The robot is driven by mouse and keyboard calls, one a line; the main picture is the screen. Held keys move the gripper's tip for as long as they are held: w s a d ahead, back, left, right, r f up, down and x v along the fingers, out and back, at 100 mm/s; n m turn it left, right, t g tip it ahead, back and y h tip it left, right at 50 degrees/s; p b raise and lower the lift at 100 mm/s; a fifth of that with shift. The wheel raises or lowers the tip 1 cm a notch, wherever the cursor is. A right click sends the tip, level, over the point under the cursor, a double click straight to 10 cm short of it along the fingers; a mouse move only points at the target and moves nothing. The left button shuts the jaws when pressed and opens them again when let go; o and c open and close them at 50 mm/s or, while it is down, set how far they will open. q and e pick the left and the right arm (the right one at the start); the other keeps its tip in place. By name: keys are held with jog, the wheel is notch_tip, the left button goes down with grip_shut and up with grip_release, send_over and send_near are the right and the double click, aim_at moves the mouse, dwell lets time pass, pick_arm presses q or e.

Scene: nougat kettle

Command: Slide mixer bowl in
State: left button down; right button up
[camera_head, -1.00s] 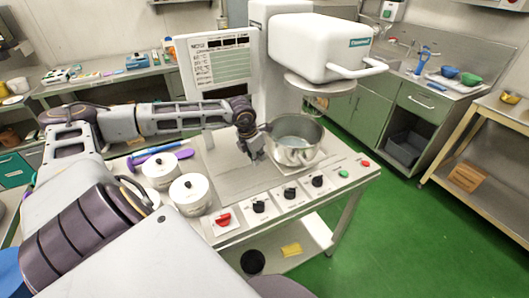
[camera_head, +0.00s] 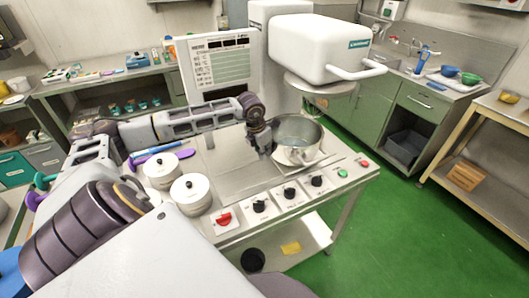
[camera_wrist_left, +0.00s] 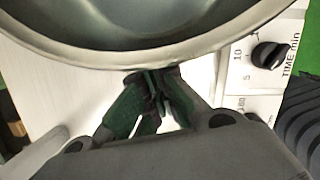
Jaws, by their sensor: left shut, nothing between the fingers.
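The steel mixer bowl (camera_head: 299,154) stands on a light plate on the machine's table, below the white mixer head (camera_head: 318,48). In the left wrist view the bowl's rim (camera_wrist_left: 130,56) fills the top of the picture. My left gripper (camera_head: 266,151) is at the bowl's left side, low by its wall. In the left wrist view its fingers (camera_wrist_left: 152,82) are shut together with nothing between them, right at the bowl's near rim. Whether they touch the bowl I cannot tell. My right gripper is not in view.
Two white lidded pots (camera_head: 190,190) stand at the left of the table. Black knobs (camera_head: 260,206), a red knob (camera_head: 224,219) and a green button (camera_head: 342,173) line its front edge. A steel bench (camera_head: 490,110) stands at the right. Green floor is clear between.

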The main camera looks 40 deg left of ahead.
aim_at(276, 148)
pick_arm(q)
jog(key=shift+w, duration=0.1)
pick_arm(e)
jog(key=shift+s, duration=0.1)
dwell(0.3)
pick_arm(q)
jog(key=shift+w+d+b, duration=0.25)
jog(key=shift+w, duration=0.4)
jog(key=shift+w+d+b, duration=0.3)
jog(key=shift+w, duration=0.35)
jog(key=shift+w+d+b, duration=0.25)
jog(key=shift+w, duration=0.4)
jog(key=shift+w+d, duration=0.1)
jog(key=shift+w, duration=0.15)
jog(key=shift+w+d, duration=0.25)
jog(key=shift+w, duration=0.35)
jog(key=shift+w+d, duration=0.25)
jog(key=shift+w, duration=0.35)
jog(key=shift+w+d+b, duration=0.3)
jog(key=shift+w+d, duration=0.05)
jog(key=shift+w, duration=0.3)
jog(key=shift+r, duration=0.1)
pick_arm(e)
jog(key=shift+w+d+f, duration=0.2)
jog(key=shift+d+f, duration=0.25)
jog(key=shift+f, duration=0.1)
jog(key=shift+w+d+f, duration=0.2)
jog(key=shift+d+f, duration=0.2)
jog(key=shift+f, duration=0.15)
